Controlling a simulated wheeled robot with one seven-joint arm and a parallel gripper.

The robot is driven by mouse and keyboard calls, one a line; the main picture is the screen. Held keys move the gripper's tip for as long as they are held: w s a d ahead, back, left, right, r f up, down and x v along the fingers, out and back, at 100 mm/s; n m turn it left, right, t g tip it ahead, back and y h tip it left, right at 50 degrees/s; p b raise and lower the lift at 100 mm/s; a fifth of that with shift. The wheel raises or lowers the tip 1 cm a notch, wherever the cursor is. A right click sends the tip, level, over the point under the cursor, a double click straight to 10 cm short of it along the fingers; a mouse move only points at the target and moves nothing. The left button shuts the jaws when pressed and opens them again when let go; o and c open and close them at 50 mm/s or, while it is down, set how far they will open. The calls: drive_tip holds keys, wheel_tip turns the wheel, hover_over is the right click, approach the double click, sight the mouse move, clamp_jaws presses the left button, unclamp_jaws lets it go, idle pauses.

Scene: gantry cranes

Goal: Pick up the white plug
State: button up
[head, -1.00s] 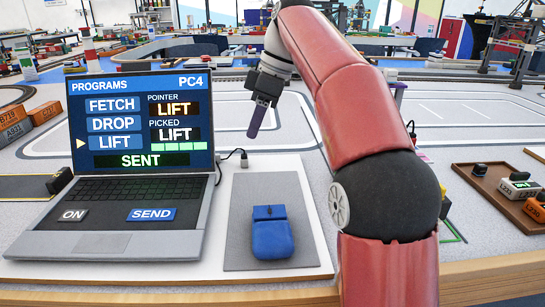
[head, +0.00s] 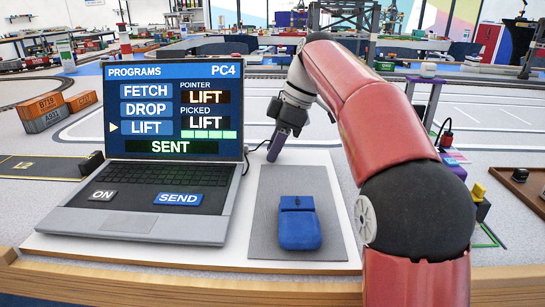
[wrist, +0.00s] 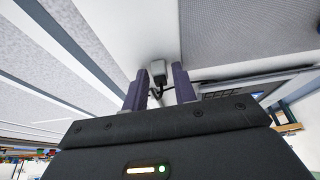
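In the wrist view, a small pale grey-white plug (wrist: 158,68) lies on the white board (wrist: 158,28), just ahead of and between the fingertips. A black cable runs from near it toward the laptop. My gripper (wrist: 160,76) is open, with a dark purple finger on each side of the plug's line and nothing clearly held. In the head view my gripper (head: 276,152) points down near the laptop's right rear corner. There the plug is hidden or too small to make out, with a piece of black cable (head: 258,147) showing beside the fingers.
The open laptop (head: 170,125) stands left of my gripper; its screen reads LIFT and SENT. A blue mouse (head: 299,225) lies on a grey mat (head: 265,235) in front. A purple stand (head: 425,100) is at the right. The track area behind is mostly open.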

drive_tip(key=shift+c, duration=0.2)
clamp_jaws()
drive_tip(key=shift+r, duration=0.1)
